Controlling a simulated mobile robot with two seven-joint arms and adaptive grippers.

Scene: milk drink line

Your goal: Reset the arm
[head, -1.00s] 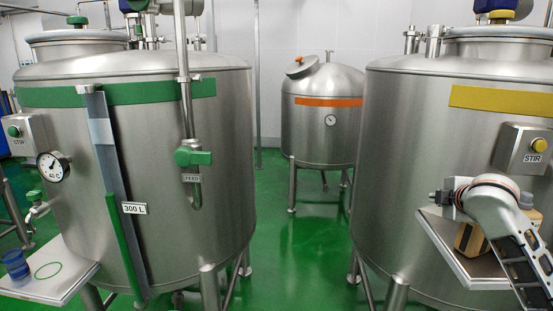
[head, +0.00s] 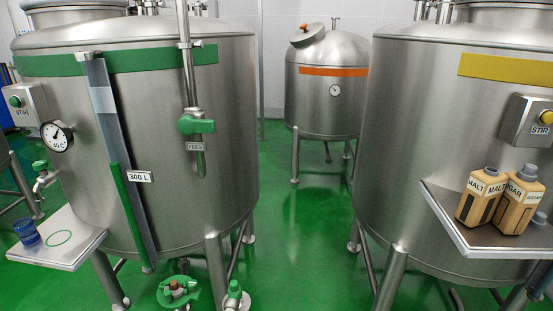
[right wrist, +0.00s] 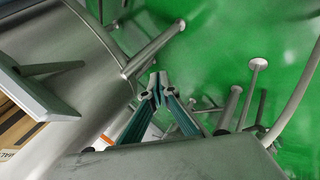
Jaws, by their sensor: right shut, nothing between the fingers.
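My right gripper shows in the right wrist view (right wrist: 158,92), with its fingertips together and nothing between them. It hangs over the green floor (right wrist: 220,50), beside a steel tank and clear of the shelf at the left of that view. My left gripper is not in any view.
A malt bottle (head: 478,198) and a sugar bottle (head: 519,203) stand on the right tank's shelf (head: 452,228). A blue cup (head: 27,233) stands on the left shelf (head: 70,255). Green floor (head: 300,240) lies open between the tanks.

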